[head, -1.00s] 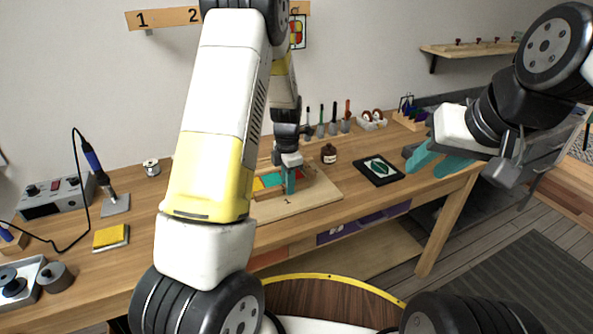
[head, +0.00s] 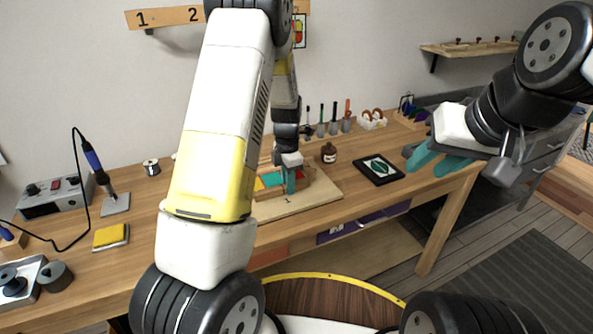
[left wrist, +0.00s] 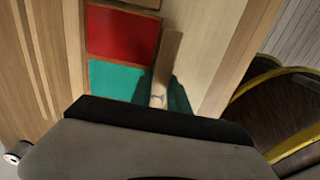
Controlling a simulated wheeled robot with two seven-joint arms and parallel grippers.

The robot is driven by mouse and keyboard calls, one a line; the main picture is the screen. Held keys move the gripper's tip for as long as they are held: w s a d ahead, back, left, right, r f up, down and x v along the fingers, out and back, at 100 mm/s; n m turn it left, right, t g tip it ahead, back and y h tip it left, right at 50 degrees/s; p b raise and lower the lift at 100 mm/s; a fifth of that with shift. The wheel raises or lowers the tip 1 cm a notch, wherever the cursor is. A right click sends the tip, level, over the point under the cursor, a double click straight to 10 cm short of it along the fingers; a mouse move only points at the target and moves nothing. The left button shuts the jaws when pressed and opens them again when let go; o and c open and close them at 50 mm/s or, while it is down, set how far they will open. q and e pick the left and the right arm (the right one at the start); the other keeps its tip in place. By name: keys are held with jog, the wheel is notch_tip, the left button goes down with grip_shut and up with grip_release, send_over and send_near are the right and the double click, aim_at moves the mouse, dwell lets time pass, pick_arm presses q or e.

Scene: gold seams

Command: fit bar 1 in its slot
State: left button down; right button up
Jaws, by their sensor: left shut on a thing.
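My left gripper (head: 290,182) points down over the wooden frame with coloured panels on the pale board (head: 318,197). In the left wrist view its teal fingers (left wrist: 163,95) are shut on a light wooden bar (left wrist: 168,62), which I take to be bar 1. The bar lies along the side of a red panel (left wrist: 122,33) and a teal panel (left wrist: 117,80). The gripper body hides its near end, and I cannot tell whether it is seated in a slot.
Several tools stand at the back. A soldering station (head: 55,196) and a yellow sponge (head: 110,236) are at the left.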

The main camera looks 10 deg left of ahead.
pick_arm(q)
jog(key=c, duration=1.2)
grip_release()
jog(key=o, duration=0.4)
jog(key=shift+o, duration=0.2)
jog(key=shift+f, duration=0.1)
jog(key=shift+r, duration=3.6)
